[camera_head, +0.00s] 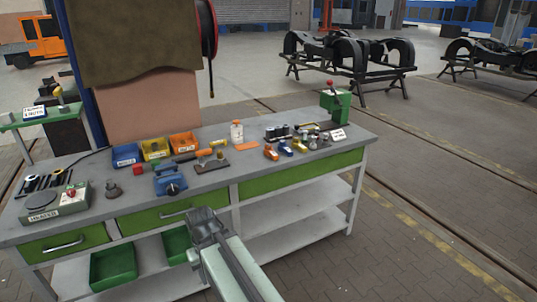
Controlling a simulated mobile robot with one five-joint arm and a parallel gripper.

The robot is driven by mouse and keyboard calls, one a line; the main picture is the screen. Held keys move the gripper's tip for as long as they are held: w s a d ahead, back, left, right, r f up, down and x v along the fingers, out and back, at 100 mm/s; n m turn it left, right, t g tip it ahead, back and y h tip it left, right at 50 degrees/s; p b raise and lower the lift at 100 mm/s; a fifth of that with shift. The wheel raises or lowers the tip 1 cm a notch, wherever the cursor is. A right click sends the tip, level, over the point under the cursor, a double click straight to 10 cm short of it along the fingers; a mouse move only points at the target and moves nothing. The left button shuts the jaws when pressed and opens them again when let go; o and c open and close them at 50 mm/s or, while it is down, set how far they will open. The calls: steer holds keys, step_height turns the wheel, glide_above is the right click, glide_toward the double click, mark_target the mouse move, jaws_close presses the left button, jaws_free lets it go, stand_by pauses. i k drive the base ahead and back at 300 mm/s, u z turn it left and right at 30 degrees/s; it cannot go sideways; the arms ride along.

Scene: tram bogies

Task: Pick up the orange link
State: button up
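The workbench (215,181) carries a blue vise (171,182), blue, yellow and orange bins (184,142), a white bottle (237,131), a heater (55,203) and a green lever press (336,103). Bench top in front of the orange piece is clear. Bogie frames stand behind.

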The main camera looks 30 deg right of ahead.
mark_target(272, 153)
steer(key=u, duration=0.05)
steer(key=i, duration=1)
